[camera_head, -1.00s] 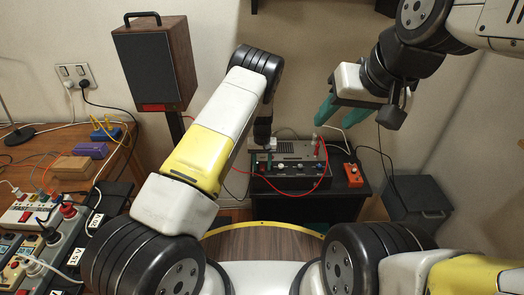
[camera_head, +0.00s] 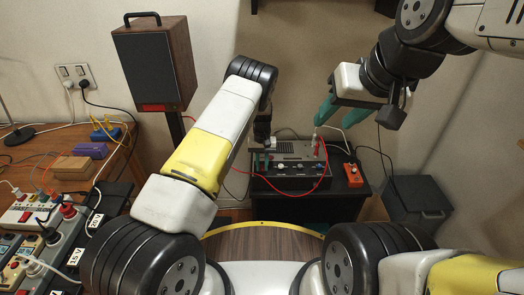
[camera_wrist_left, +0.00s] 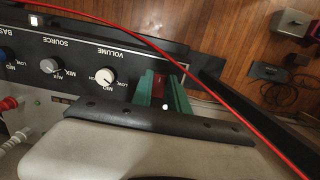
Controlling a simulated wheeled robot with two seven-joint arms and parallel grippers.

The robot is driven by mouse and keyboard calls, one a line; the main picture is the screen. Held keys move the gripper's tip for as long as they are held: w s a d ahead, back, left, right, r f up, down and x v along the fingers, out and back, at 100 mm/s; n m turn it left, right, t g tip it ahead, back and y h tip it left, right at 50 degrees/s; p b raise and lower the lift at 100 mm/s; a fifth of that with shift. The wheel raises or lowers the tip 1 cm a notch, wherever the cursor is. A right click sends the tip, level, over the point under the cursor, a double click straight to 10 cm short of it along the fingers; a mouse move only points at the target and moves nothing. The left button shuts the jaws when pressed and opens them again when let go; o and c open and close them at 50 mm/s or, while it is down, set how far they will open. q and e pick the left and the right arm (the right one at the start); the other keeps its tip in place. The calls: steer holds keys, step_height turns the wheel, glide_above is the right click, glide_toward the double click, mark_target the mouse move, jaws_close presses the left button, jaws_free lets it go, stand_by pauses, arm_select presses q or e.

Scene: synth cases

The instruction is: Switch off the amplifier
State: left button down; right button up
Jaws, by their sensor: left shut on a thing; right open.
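The amplifier (camera_head: 290,150) is a dark box with a row of knobs on its front, on a low black stand. In the left wrist view its panel (camera_wrist_left: 75,52) appears upside down, with a white VOLUME knob (camera_wrist_left: 105,76) and a grey SOURCE knob (camera_wrist_left: 50,66). My left gripper (camera_wrist_left: 163,90) is at the panel beside the VOLUME knob, its green fingers shut on a dark red switch (camera_wrist_left: 160,84). The fingers hide most of the switch, so its position cannot be told. My right gripper (camera_head: 340,112) is open and empty, above and right of the amplifier.
A red cable (camera_wrist_left: 140,38) loops across the amplifier's front, close to my left gripper. An orange box (camera_head: 353,175) stands right of the amplifier on the black stand (camera_head: 310,207). A tall speaker (camera_head: 155,62) stands at left, near a cluttered desk (camera_head: 125,165). A grey bin (camera_head: 418,205) is at right.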

mark_target(262, 165)
arm_select(q)
steer(key=shift+w+d+r+g, duration=0.1)
steer(key=shift+w+g, duration=0.15)
steer(key=shift+g, duration=0.65)
steer(key=c, duration=1.3)
jaws_free()
steer(key=shift+r, duration=0.1)
steer(key=v, duration=0.7)
steer(key=shift+w+r, duration=0.1)
steer(key=shift+r, duration=0.2)
